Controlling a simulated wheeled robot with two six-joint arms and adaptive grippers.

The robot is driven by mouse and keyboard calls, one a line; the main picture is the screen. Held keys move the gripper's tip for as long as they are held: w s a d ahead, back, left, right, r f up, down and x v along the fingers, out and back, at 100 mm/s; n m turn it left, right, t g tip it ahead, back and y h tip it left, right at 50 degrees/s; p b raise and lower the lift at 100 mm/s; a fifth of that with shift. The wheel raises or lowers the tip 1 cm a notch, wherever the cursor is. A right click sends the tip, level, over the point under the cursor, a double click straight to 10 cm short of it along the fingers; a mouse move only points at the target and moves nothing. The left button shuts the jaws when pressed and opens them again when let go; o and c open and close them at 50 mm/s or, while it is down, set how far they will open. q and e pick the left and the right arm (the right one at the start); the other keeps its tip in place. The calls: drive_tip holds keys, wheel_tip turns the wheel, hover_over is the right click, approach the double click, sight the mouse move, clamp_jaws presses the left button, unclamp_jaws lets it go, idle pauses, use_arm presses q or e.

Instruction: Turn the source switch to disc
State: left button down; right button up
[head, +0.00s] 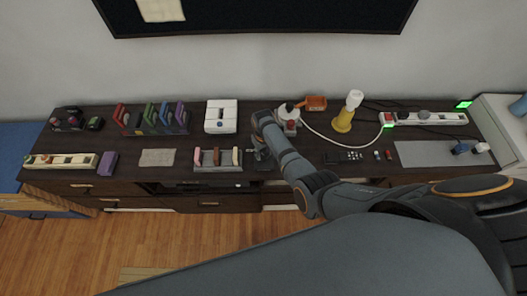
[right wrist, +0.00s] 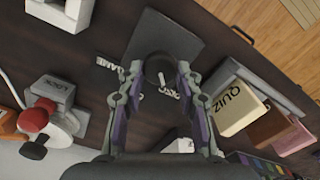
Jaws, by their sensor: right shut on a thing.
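The source switch is a dark round knob (right wrist: 158,66) on a dark square plate (right wrist: 150,32), seen in the right wrist view. White raised labels stand around the knob; one reads GAME (right wrist: 108,66), and the others are too blurred or tilted to read surely. My right gripper (right wrist: 160,74) has its two fingers on either side of the knob, shut on it. In the head view, my right gripper (head: 262,154) reaches down onto the cabinet top and hides most of the switch. Which label the knob points to cannot be told. My left gripper is not in view.
A holder with QUIZ cartridges (right wrist: 240,108) stands close beside the gripper. A grey LOCK block (right wrist: 58,92) with a red knob (right wrist: 34,118) is on the other side.

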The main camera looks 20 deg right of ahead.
sight(263, 155)
drive_tip(key=shift+n, duration=0.3)
drive_tip(key=o, duration=1.1)
drive_tip(key=shift+o, duration=0.2)
wheel_tip(263, 155, up, 12)
